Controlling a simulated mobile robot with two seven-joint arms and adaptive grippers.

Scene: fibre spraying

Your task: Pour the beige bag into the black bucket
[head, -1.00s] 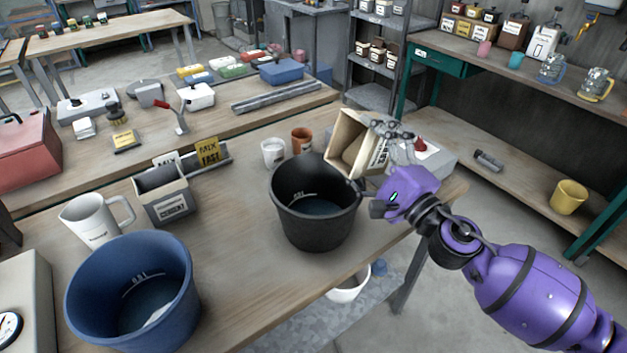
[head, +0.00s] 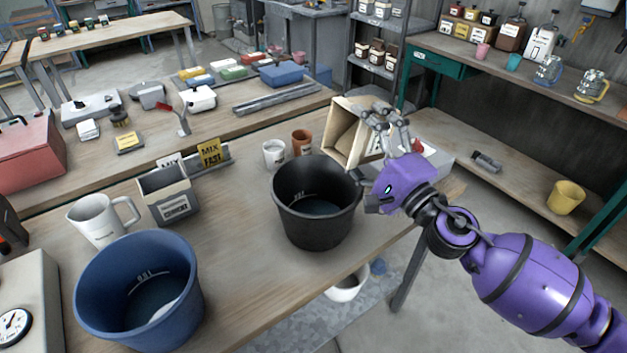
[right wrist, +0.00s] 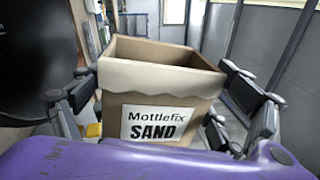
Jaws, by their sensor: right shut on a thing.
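The beige bag (head: 346,128) is an open-topped, box-like bag, tilted with its mouth toward the left above the back right rim of the black bucket. In the right wrist view the bag (right wrist: 150,82) carries a label reading "Mottlefix SAND". My right gripper (head: 385,128) is shut on the bag, with fingers on both of its sides. The black bucket (head: 312,222) stands upright on the table near its right edge. Its visible inside is dark, and no falling stream shows. The bag's contents are hard to make out. My left gripper is not in view.
A blue bucket (head: 140,320) stands at the front left. A white jug (head: 95,222), a grey cement box (head: 168,196), a white cup (head: 274,155) and a brown cup (head: 302,142) stand around the black bucket. Bare tabletop (head: 240,240) lies between the buckets.

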